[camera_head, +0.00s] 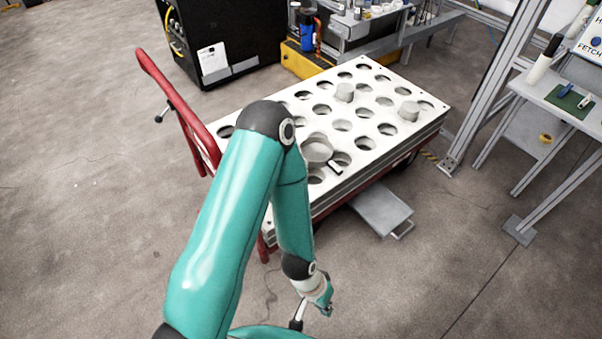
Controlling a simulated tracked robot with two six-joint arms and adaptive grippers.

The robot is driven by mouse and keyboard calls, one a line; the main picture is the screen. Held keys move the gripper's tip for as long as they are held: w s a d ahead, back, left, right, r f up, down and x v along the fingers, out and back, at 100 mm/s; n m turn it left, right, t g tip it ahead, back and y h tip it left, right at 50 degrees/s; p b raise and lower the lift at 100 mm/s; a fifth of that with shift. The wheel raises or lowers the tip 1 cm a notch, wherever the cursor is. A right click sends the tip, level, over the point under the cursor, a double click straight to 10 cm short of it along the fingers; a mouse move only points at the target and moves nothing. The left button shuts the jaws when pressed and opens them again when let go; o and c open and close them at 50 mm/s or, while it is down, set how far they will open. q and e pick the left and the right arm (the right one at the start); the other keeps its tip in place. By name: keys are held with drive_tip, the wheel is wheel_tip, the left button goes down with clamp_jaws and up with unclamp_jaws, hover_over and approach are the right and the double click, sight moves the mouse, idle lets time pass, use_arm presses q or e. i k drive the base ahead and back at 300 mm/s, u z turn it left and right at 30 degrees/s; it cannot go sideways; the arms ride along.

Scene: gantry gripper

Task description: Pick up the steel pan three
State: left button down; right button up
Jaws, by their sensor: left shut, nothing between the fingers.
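A round steel pan (317,149) with a short dark-and-white handle sits on the white cart top, close to its near edge. The handle points to the lower right. My left gripper (327,308) hangs low in front of the cart, below and apart from the pan. It is small in the picture; it is shut and holds nothing. My teal left arm covers the left part of the cart. My right gripper does not show.
The white cart top (298,212) has several round holes and two grey cylinders (345,92) (409,110). A red cart handle (180,105) rises at its left. A grey step plate (381,209) juts out in front. An aluminium frame (490,90) and a side table (560,95) stand right.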

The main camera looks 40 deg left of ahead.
sight(317, 152)
drive_tip(key=u, duration=0.05)
drive_tip(key=k, duration=0.5)
drive_tip(key=i, duration=0.15)
drive_tip(key=u, duration=1.65)
drive_tip(key=i, duration=0.9)
drive_tip(key=z, duration=0.2)
drive_tip(key=k, duration=0.8)
drive_tip(key=u, duration=0.2)
drive_tip(key=i, duration=0.8)
